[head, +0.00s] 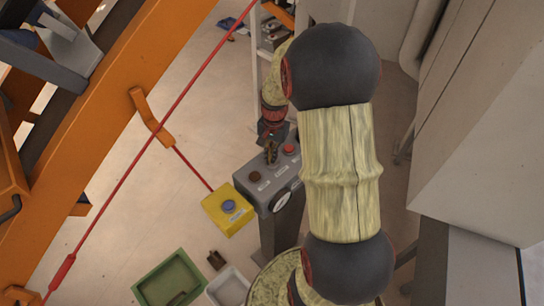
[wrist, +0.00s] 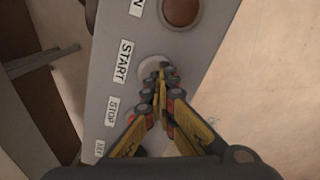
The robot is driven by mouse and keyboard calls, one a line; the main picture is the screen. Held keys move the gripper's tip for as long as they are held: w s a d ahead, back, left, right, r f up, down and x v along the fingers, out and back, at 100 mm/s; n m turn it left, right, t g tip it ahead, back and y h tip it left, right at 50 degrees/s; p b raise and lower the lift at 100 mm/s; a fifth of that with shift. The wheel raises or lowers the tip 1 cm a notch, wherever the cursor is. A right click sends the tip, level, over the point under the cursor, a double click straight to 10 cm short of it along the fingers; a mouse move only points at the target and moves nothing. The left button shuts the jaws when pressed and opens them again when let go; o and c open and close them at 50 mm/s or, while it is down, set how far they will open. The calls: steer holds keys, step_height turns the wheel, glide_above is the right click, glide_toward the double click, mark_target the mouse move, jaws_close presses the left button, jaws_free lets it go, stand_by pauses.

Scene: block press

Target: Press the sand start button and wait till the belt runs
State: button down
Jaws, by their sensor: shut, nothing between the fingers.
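The grey control box (head: 262,184) stands on a post near the middle of the head view. In the wrist view its sloped panel (wrist: 101,60) carries labels reading START (wrist: 123,61) and STOP (wrist: 113,111). My gripper (wrist: 160,72) is shut and empty, its fingertips over the pale round ring (wrist: 150,68) beside the START label. The fingers hide the button inside that ring. I cannot tell whether they touch it or whether it is pressed. In the head view my gripper (head: 270,154) points down at the panel. I cannot make out a belt.
A brown button (head: 255,176) and a red button (head: 289,149) flank my gripper. A yellow box (head: 217,217) with a blue button (head: 229,206) sits beside the panel. A red cord (head: 150,137) runs past an orange frame (head: 115,110). A green tray (head: 150,295) lies below.

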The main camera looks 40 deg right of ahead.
steer(key=shift+s+r+p, duration=0.1)
steer(key=shift+r+p, duration=0.15)
steer(key=shift+p, duration=0.05)
step_height(320, 180, up, 13)
steer(key=p, duration=0.2)
steer(key=shift+d+r+p, duration=0.15)
steer(key=shift+d+p, duration=0.05)
steer(key=shift+p, duration=0.2)
stand_by(0.4)
steer(key=s+a+r+n+t+b, duration=0.2)
steer(key=s+a+n+b, duration=0.3)
steer(key=a, duration=0.8)
steer(key=s+a+r+n+t+b, duration=0.2)
steer(key=s+a+n, duration=0.6)
steer(key=a, duration=0.4)
steer(key=t+b, duration=0.1)
steer(key=b, duration=0.1)
steer(key=shift+s+a+r+n+b, duration=0.15)
steer(key=shift+a+n+b, duration=0.15)
steer(key=shift+a+b, duration=0.1)
steer(key=c, duration=2.4)
jaws_free()
